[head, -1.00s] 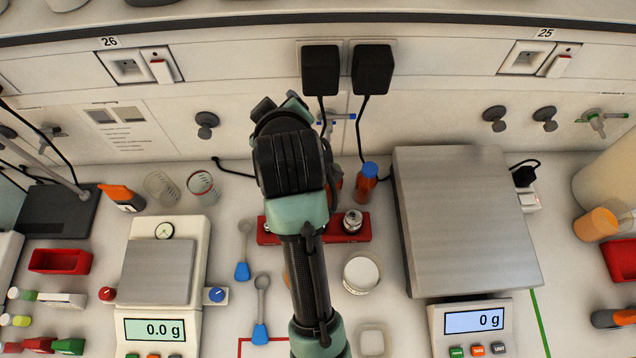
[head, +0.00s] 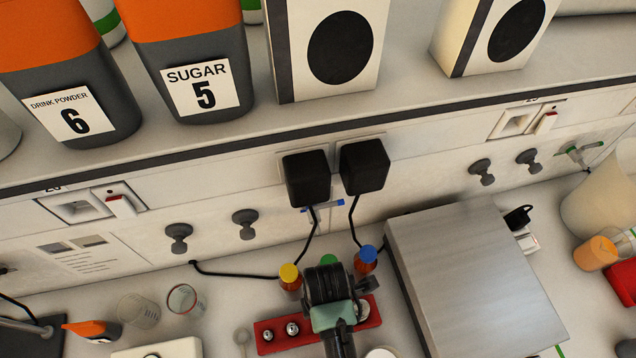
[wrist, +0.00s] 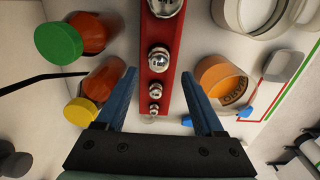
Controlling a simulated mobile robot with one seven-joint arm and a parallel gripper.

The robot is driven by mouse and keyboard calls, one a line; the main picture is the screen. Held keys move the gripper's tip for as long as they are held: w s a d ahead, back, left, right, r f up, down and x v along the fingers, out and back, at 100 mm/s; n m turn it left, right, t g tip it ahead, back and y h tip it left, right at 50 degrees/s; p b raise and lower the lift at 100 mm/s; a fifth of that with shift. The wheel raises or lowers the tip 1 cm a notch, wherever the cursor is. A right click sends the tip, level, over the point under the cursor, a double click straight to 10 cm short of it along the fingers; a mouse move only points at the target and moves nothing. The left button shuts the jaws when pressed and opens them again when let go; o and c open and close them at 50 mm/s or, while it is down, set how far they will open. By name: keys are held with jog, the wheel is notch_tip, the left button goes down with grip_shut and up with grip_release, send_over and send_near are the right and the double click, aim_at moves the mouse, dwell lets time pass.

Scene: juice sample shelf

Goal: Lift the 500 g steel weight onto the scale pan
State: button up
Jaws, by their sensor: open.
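Several shiny steel weights stand in a row in a red rack (head: 312,330), graded by size. The largest (wrist: 166,6) is cut off at the top of the wrist view; a second (wrist: 159,59) and smaller ones (wrist: 155,90) follow. No mass markings are readable. My gripper (wrist: 158,74) is open and empty, its blue fingers apart on either side of the rack in the picture. In the head view my wrist hides the middle of the rack. The large right scale has a bare steel pan (head: 470,280). A smaller scale (head: 160,349) shows only its top edge.
Bottles with yellow (wrist: 81,112), green (wrist: 58,43) and blue (head: 367,253) caps stand behind the rack. Black plugs (head: 306,178) and cables are on the wall. Containers fill the shelf above.

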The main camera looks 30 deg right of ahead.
jog(key=shift+s+f+b, duration=0.15)
jog(key=shift+f+b, duration=0.25)
jog(key=shift+f, duration=0.15)
notch_tip(320, 180, down, 6)
jog(key=b, duration=0.5)
jog(key=shift+f, duration=0.2)
jog(key=shift+w+f+b, duration=0.3)
jog(key=shift+f+b, duration=0.15)
jog(key=shift+f, duration=0.1)
jog(key=shift+r, duration=0.1)
grip_shut()
